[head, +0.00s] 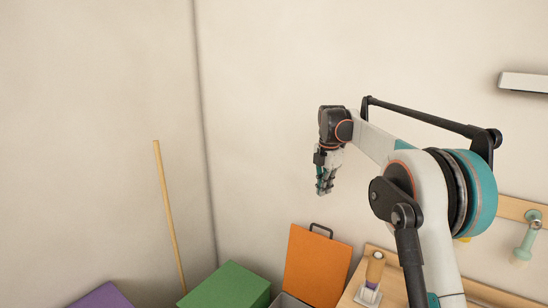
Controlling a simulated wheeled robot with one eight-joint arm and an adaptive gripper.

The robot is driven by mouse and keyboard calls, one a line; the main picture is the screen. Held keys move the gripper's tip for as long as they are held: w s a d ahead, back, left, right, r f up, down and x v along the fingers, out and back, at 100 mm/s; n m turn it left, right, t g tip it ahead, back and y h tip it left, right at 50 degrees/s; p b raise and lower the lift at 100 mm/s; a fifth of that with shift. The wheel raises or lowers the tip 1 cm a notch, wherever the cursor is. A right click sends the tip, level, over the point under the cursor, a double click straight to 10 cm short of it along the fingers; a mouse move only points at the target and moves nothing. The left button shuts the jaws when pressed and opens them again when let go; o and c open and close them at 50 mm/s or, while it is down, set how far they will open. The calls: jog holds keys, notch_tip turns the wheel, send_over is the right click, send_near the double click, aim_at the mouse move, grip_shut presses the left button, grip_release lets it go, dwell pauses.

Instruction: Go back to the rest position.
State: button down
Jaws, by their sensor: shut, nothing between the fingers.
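My gripper (324,184) hangs at the end of my raised arm, pointing down, near the middle of the head view. It is shut and empty. It appears in the air above an orange panel with a dark handle (317,262), apart from everything around it. My arm reaches in from the lower right and bends at a large teal and white joint.
A green box (227,288) and a purple box (102,297) stand at the lower edge. A wooden pole (169,215) leans near the wall corner. A teal-handled item (527,240) hangs at right.

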jog(key=s+r+m+t+b, duration=0.1)
jog(key=s+r+m+t, duration=0.15)
jog(key=s+m, duration=0.65)
jog(key=s+r+m+t+b, duration=0.15)
jog(key=s+r+m, duration=0.25)
jog(key=s, duration=1.1)
jog(key=s+f+m, duration=0.3)
jog(key=s+f, duration=0.1)
jog(key=s, duration=0.3)
jog(key=s+d+f+m+t+b, duration=0.1)
jog(key=s+f+m, duration=0.3)
jog(key=s, duration=0.4)
jog(key=s+f+m+t+b, duration=0.1)
jog(key=s+f+m, duration=0.3)
jog(key=s, duration=0.4)
jog(key=shift+d+f, duration=0.2)
jog(key=shift+f, duration=0.55)
